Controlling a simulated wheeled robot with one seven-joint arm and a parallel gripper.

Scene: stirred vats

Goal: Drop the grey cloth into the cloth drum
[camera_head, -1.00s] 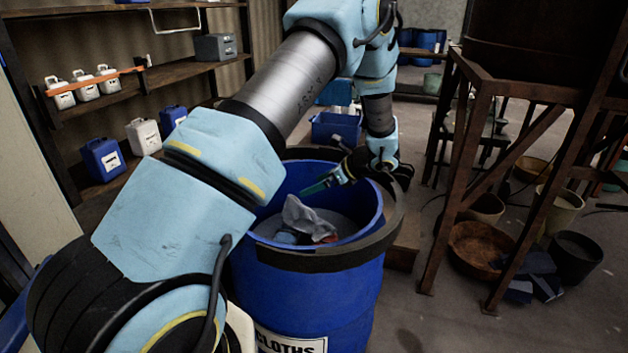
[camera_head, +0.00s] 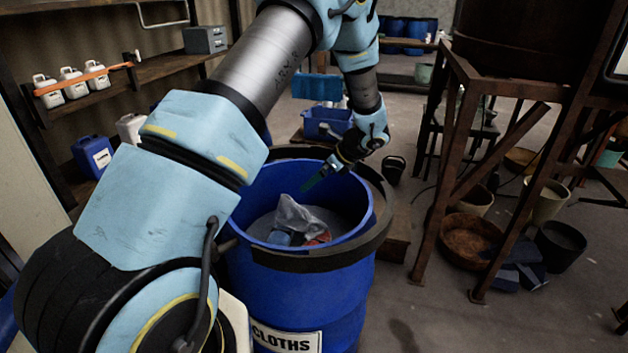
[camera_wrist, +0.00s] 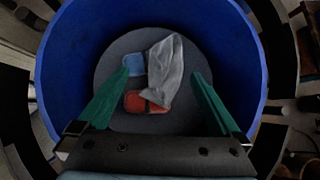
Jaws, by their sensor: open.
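The cloth drum (camera_head: 315,300) is a blue open-topped drum with a dark band around its rim and a label reading "CLOTHS". The grey cloth (camera_head: 296,216) lies crumpled inside it; it also shows in the wrist view (camera_wrist: 166,70). It partly covers a blue item (camera_wrist: 134,64) and a red item (camera_wrist: 140,103) on the grey surface inside the drum. My gripper (camera_head: 313,182) is over the drum's far rim side, pointing down into it. In the wrist view its two green fingers (camera_wrist: 158,82) are spread wide, with the cloth lying below and between them, apart from both.
Shelves with white jugs (camera_head: 75,83) and a blue jug (camera_head: 93,155) stand at the left. A blue crate (camera_head: 327,123) is behind the drum. A rusty frame (camera_head: 482,150), a brown bowl (camera_head: 470,242) and a black bucket (camera_head: 560,246) stand at the right.

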